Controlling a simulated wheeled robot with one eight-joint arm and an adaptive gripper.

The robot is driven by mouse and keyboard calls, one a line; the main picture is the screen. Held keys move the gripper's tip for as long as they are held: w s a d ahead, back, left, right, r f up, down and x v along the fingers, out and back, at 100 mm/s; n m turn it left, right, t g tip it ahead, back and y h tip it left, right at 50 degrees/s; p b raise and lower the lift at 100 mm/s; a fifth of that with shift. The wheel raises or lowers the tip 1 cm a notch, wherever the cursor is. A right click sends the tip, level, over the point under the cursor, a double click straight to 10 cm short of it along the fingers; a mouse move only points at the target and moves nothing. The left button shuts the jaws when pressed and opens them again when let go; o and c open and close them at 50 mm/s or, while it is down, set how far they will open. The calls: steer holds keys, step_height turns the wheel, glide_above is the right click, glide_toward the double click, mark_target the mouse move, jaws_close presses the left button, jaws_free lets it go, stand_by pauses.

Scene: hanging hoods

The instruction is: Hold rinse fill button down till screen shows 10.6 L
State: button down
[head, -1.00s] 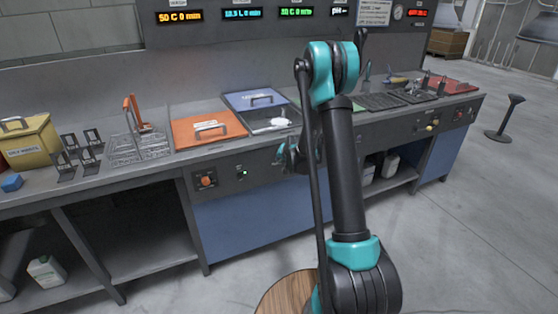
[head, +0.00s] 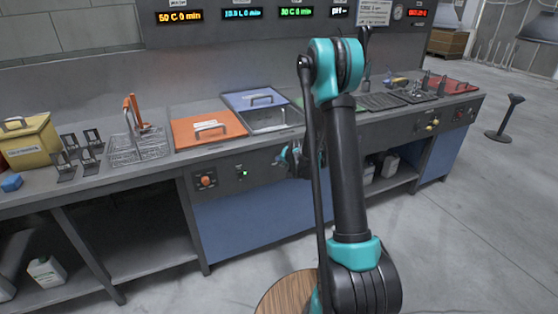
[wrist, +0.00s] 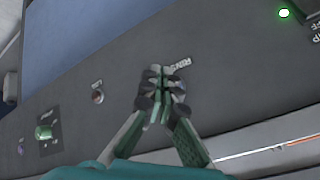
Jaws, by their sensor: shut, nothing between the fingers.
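My gripper (head: 292,157) is at the front panel (head: 262,172) below the rinse basin, partly hidden by my arm. In the wrist view its fingertips (wrist: 160,92) are shut together and empty, close beside the RINSE label (wrist: 180,66). The rinse fill button is hidden behind the fingers; I cannot tell whether they touch it. The cyan screen (head: 242,14) on the back wall reads about 10.6 L 0 min, but the last digit is blurred. The rinse basin (head: 272,119) is half open, with its blue lid (head: 254,98) at the back and no stream visible.
An orange lid (head: 208,130) covers the basin to the left. A green light (wrist: 284,13) and a small knob (wrist: 97,97) are on the panel near my gripper. Racks (head: 138,145) and a yellow box (head: 28,142) stand further left on the bench.

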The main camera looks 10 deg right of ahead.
steer(key=shift+s+d, duration=0.3)
steer(key=shift+s, duration=0.6)
steer(key=shift+s+d, duration=0.25)
steer(key=shift+s, duration=0.65)
stand_by(1.0)
steer(key=s, duration=0.1)
steer(key=s+d, duration=0.1)
steer(key=s, duration=0.1)
steer(key=shift+s+d, duration=0.1)
steer(key=shift+s, duration=0.2)
steer(key=shift+w, duration=0.15)
steer(key=w+a, duration=0.2)
steer(key=w, duration=0.6)
steer(key=shift+a, duration=0.35)
steer(key=shift+w, duration=0.2)
stand_by(0.9)
steer(key=shift+w+a, duration=0.15)
steer(key=shift+w, duration=0.1)
